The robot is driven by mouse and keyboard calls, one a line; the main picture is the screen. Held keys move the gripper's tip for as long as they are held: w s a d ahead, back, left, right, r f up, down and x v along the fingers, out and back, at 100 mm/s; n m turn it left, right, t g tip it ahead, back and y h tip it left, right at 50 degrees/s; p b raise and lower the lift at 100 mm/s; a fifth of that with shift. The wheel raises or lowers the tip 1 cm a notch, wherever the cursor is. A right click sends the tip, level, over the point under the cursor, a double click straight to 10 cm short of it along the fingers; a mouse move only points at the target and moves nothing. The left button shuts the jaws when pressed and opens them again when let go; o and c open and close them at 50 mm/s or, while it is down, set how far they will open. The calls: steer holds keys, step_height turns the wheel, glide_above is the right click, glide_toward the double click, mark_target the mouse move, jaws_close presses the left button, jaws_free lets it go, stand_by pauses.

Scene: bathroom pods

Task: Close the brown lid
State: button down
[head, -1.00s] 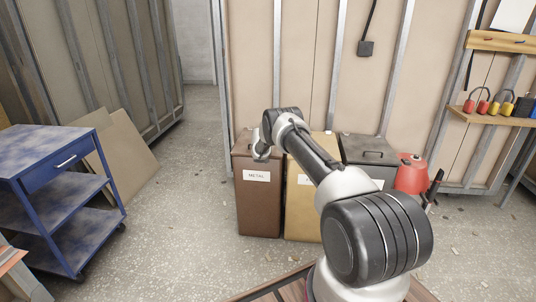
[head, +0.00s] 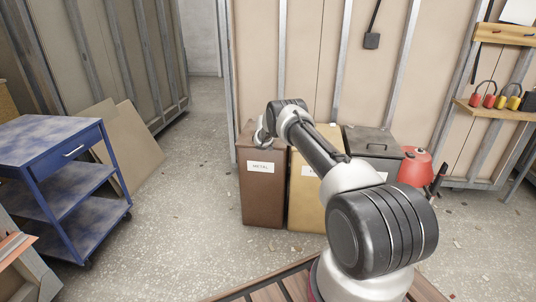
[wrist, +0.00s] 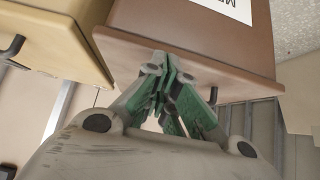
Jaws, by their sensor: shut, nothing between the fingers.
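The brown bin (head: 262,200) with a METAL label stands against the wall, left of the tan bin (head: 305,210). Its brown lid (head: 245,137) is at the top, partly hidden by my arm; it looks flat or nearly so, but I cannot tell whether it is fully down. My gripper (head: 262,140) is at the top of the brown bin. In the wrist view, the closed, empty fingers (wrist: 170,62) overlap the edge of the brown lid (wrist: 225,78). I cannot tell whether they touch it. The tan bin also shows there at left (wrist: 60,40).
A grey bin (head: 372,140) and a red can (head: 415,168) stand to the right. A blue cart (head: 65,170) is at the left, with boards (head: 130,150) leaning behind it. The floor (head: 185,220) between cart and bins is clear.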

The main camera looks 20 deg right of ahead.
steer(key=shift+s+a+f, duration=1.05)
steer(key=shift+s+a, duration=1.6)
steer(key=shift+s, duration=1.2)
steer(key=s+d+f+n+g+h, duration=0.1)
steer(key=s+d+n+g+h, duration=0.15)
steer(key=s+d+n, duration=0.45)
steer(key=s+d+r+g, duration=0.2)
steer(key=s+r+g, duration=0.1)
steer(key=s+r, duration=0.45)
steer(key=s+a+r+g+y, duration=0.2)
steer(key=s+a+r+g, duration=0.15)
steer(key=s+r, duration=1.4)
steer(key=s+a+r+t+y, duration=0.1)
steer(key=s+a+r+t, duration=0.1)
steer(key=s+a+r, duration=0.4)
steer(key=s+a+r+t+y, duration=0.2)
steer(key=s+a+r, duration=0.4)
steer(key=s, duration=0.7)
steer(key=s+a+r+t+y, duration=0.2)
steer(key=s+a+r, duration=0.3)
steer(key=s, duration=0.5)
step_height(320, 180, up, 3)
steer(key=shift+s+a+f, duration=0.15)
steer(key=shift+s+a, duration=0.2)
steer(key=shift+a, duration=0.05)
